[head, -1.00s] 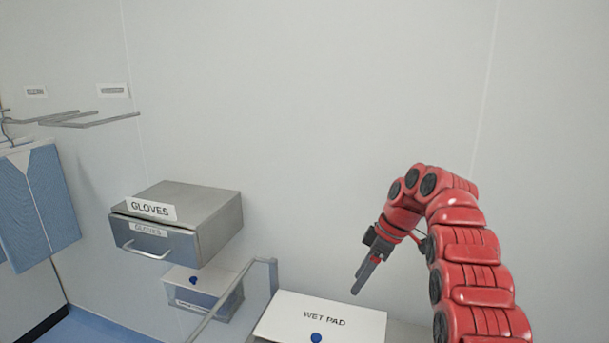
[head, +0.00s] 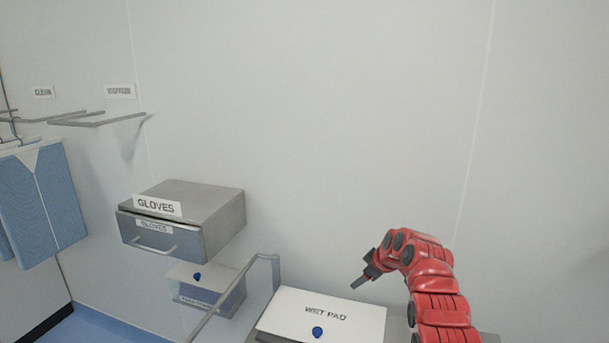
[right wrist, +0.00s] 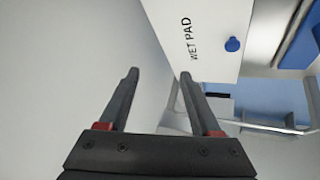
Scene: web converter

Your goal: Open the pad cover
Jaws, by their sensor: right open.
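The pad cover (head: 345,311) is a white lid marked WET PAD with a blue knob (head: 317,332) near its front edge. It lies closed at the bottom middle of the head view. It also shows in the right wrist view (right wrist: 212,20), with its knob (right wrist: 232,44) to the right of the lettering. My right gripper (head: 356,285) is just above the cover's far right part in the head view, pointing left and down. In the right wrist view its two fingers (right wrist: 158,75) are apart with nothing between them. My left gripper is not in view.
A grey metal gloves box (head: 205,215) with a drawer handle is on the wall at left. A smaller box with a blue knob (head: 197,276) sits below it. A grey rail (head: 235,290) runs left of the cover. Blue garments (head: 45,205) hang far left.

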